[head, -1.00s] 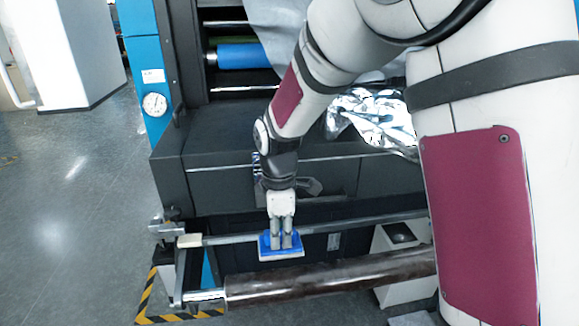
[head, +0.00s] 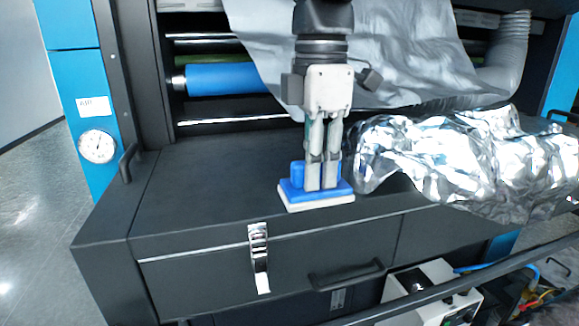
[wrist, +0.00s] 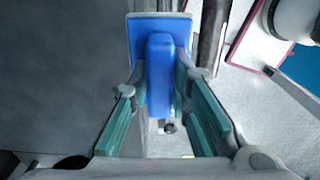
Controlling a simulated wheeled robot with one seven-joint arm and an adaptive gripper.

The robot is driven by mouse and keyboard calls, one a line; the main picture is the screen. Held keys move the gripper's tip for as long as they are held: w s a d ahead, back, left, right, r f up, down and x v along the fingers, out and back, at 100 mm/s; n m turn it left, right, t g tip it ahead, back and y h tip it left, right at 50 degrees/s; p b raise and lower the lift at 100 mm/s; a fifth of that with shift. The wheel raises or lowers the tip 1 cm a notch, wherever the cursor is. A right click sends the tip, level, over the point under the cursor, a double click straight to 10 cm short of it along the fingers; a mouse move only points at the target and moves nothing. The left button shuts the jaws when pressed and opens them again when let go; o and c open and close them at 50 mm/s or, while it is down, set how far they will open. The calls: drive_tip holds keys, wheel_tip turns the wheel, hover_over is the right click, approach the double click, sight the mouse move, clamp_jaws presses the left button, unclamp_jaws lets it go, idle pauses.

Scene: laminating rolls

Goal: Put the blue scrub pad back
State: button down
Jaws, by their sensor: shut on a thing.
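The blue scrub pad (head: 297,190) has a raised blue handle and a white underside. My gripper (head: 322,183) points down and is shut on its handle. In the head view, the pad appears level, over the front part of the dark cabinet top (head: 215,175). I cannot tell whether it touches that surface. In the wrist view, the pad (wrist: 141,42) and its handle lie between my gripper's green-lined fingers (wrist: 162,118).
Crumpled silver foil (head: 450,160) lies on the cabinet top to the right of the pad. A metal latch (head: 259,258) and a drawer handle (head: 347,275) are on the cabinet front. A blue roller (head: 230,79) is behind. The cabinet top's left side is clear.

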drive_tip(key=w+a, duration=0.1)
drive_tip(key=w, duration=0.3)
drive_tip(key=w+a+f+p, duration=0.1)
drive_tip(key=w+a, duration=0.1)
drive_tip(key=w, duration=0.2)
drive_tip(key=w+a, duration=0.2)
drive_tip(key=w, duration=0.2)
drive_tip(key=shift+w+f+p, duration=0.15)
drive_tip(key=shift+p, duration=0.2)
wheel_tip(320, 180, down, 3)
drive_tip(key=shift+r+p, duration=0.2)
drive_tip(key=shift+p, duration=0.5)
drive_tip(key=shift+f, duration=0.5)
drive_tip(key=c, duration=1.5)
unclamp_jaws()
drive_tip(key=shift+f, duration=0.1)
drive_tip(key=shift+r+b, duration=1.6)
drive_tip(key=shift+r, duration=4.55)
